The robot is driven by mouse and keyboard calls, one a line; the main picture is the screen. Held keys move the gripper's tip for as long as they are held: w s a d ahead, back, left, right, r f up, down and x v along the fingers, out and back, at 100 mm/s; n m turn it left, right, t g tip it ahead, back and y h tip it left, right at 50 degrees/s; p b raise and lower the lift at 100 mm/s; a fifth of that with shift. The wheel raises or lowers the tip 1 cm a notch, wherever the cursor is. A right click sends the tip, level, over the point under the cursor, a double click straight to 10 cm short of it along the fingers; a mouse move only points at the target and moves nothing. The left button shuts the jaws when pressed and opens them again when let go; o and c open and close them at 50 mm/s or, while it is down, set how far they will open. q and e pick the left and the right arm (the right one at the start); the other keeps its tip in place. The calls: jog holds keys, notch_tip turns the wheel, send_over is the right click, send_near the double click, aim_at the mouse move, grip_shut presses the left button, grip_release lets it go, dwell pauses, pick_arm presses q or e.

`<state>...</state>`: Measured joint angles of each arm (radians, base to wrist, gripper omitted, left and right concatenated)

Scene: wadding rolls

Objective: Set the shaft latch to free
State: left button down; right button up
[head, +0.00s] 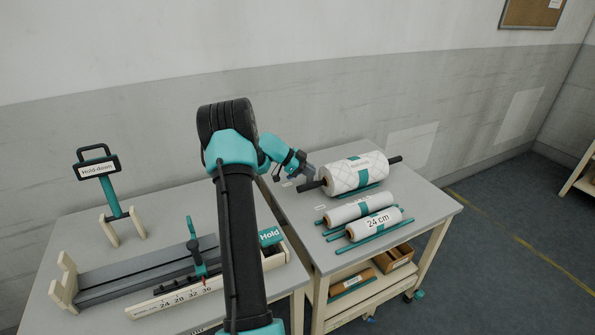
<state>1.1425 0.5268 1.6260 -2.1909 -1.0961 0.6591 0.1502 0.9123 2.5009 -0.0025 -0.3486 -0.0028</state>
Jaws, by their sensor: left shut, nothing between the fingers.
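A teal block marked "Hold" (270,237) sits at the right end of the long fixture on the left table. A lever is not clearly visible there, and my arm hides part of that area. My left gripper (311,174) is shut and empty over the right table. It is near the left end of the dark shaft (309,187) through the large white roll (355,173); I cannot tell if it touches. My right gripper is not in view.
Smaller rolls, one marked "24 cm" (376,224), and teal rods lie on the right table (424,200). A hold-down tool (98,170) stands at the back left. A grey-railed fixture with a numbered scale (175,300) fills the left table's front.

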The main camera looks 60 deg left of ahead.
pick_arm(q)
jog(key=w+a+r+n+y, duration=0.2)
jog(key=w+a+n+y, duration=0.1)
jog(key=w+n+y, duration=0.35)
jog(key=s+d+r+n+g+y, duration=0.3)
jog(key=n+g+y, duration=0.3)
jog(key=n+g, duration=0.3)
jog(key=shift+s+d+r+n, duration=0.15)
jog(key=shift+s+d+n, duration=0.45)
jog(key=shift+s, duration=0.25)
jog(key=x, duration=1)
jog(key=shift+s+a, duration=0.15)
jog(key=shift+a, duration=0.15)
jog(key=s+a, duration=0.2)
jog(key=shift+s+a+f, duration=0.2)
jog(key=shift+a+f, duration=0.1)
jog(key=shift+a, duration=0.05)
